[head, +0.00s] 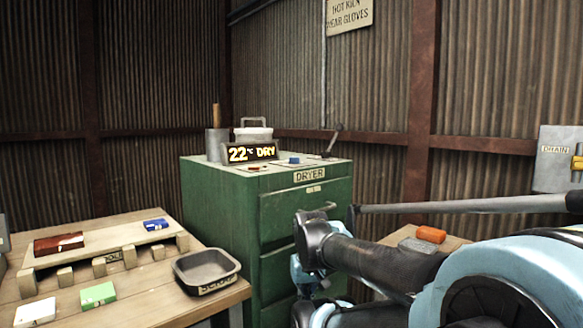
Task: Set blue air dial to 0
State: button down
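The green dryer cabinet (221,210) stands at the middle, with a "DRYER" label on its upper front edge. A small blue dial (293,160) sits on its top, towards the right. Its setting is too small to read. A reddish-brown dial (253,168) sits to its left on the same top. A display (252,153) behind them reads "22°C DRY". My arm crosses the lower right, in front of the dryer's right side and apart from the blue dial.
A lever (332,142) rises at the dryer top's right. The left wooden table (150,303) holds a scrap tray (207,267) and coloured blocks. An orange block (431,234) lies right.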

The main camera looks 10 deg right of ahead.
aim_at(293, 159)
jog(key=k, duration=0.5)
jog(key=u, duration=0.85)
jog(key=k, duration=1.1)
jog(key=z, duration=1)
jog(key=i, duration=1)
